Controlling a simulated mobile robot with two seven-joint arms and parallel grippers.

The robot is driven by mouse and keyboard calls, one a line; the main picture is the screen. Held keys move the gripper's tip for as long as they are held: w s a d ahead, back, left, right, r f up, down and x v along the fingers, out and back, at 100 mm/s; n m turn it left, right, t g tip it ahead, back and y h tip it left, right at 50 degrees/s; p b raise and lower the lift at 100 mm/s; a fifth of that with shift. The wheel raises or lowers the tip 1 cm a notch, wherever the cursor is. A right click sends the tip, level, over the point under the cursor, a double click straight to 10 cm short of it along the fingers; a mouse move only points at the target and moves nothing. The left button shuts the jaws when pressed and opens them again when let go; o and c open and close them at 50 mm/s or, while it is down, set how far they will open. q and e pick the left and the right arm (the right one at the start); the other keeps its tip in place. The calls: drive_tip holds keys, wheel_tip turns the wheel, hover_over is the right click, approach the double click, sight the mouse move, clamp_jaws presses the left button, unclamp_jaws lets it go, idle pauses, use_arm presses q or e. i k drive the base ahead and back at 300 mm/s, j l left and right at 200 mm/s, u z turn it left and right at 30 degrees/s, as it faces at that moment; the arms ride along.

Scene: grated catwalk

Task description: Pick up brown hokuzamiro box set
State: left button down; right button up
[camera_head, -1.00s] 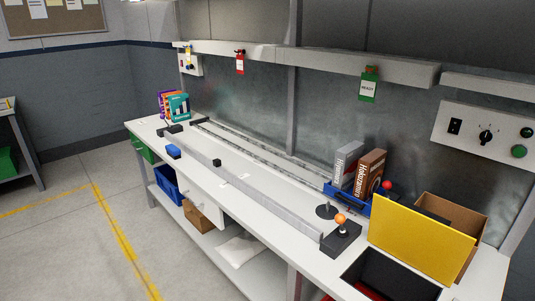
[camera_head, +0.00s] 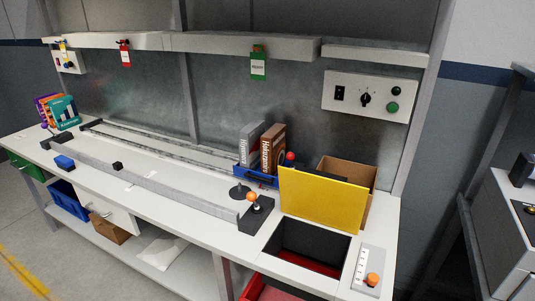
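The brown Hokuzamiro box set (camera_head: 273,149) stands upright at the right part of the workbench, with white lettering on its spine. A grey box set (camera_head: 249,144) of similar shape stands just left of it. Both stand in a blue tray (camera_head: 257,177) whose front wall hides their lower ends. Neither of my grippers shows in the view.
A yellow panel (camera_head: 321,199) and a cardboard box (camera_head: 352,172) stand right of the tray. A joystick with an orange ball (camera_head: 252,197) is in front of it. A dark opening (camera_head: 305,245) is cut in the bench (camera_head: 150,212). Colourful boxes (camera_head: 63,112) stand at the far left.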

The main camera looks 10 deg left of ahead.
sight(273, 142)
drive_tip(key=u, duration=0.65)
drive_tip(key=i+j+u, duration=0.35)
drive_tip(key=i+u, duration=0.2)
drive_tip(key=i, duration=0.35)
